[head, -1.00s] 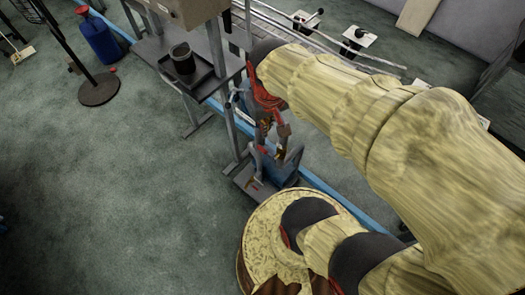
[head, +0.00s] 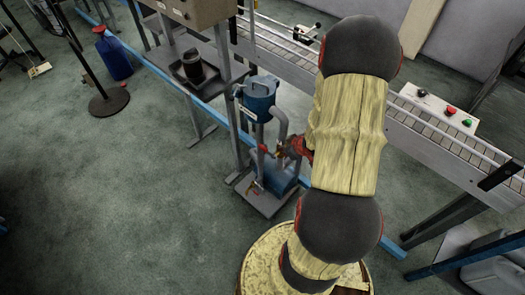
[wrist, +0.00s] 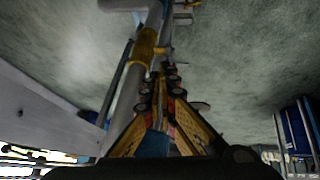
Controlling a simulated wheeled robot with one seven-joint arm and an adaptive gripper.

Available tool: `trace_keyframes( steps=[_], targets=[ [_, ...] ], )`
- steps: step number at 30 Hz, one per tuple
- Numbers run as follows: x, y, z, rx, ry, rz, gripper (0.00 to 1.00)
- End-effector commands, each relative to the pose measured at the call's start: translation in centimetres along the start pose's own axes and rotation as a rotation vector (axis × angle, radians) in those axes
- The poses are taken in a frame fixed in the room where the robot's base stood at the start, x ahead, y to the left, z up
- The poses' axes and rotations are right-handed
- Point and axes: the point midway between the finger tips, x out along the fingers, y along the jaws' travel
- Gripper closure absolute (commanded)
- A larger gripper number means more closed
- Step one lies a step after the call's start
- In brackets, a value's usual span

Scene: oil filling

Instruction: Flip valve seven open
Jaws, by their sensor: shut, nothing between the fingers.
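The pipe assembly stands under a blue pump housing (head: 257,96), with grey pipes (head: 260,136) running down to a floor-level tray. A small red handle (head: 263,148) shows on the piping. I cannot read which valve is number seven. My gripper (head: 283,152) is beside the pipes at the right, partly hidden by my arm. In the wrist view my gripper (wrist: 160,82) is shut and empty, its fingers close to a pipe with a brass-yellow fitting (wrist: 146,46). I cannot tell whether they touch it.
A conveyor (head: 425,130) with a button box (head: 435,112) runs behind my arm. A blue canister (head: 114,58) and a post base (head: 108,103) are on the floor.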

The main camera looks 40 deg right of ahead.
Motion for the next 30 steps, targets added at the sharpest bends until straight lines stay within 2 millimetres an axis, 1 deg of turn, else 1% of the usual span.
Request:
trace_keyframes(
  steps=[1, 3, 6, 9, 12, 19, 23, 26, 30],
  targets=[
    [0.0, -0.1, -1.6, -0.025, 0.057, -0.009, 1.00],
    [-0.2, -0.3, -3.6, -0.053, 0.126, -0.023, 1.00],
    [-0.5, -0.8, -5.4, -0.073, 0.193, -0.038, 1.00],
    [-0.7, -1.0, -6.4, -0.074, 0.229, -0.043, 1.00],
    [-0.8, -1.0, -6.7, -0.073, 0.240, -0.043, 1.00],
    [-0.8, -1.0, -6.7, -0.071, 0.239, -0.042, 1.00],
    [-0.3, -1.0, -6.7, -0.072, 0.239, -0.043, 1.00],
    [0.7, -1.1, -6.9, -0.072, 0.239, -0.044, 1.00],
    [3.1, -1.3, -7.3, -0.073, 0.239, -0.044, 1.00]
  ],
)
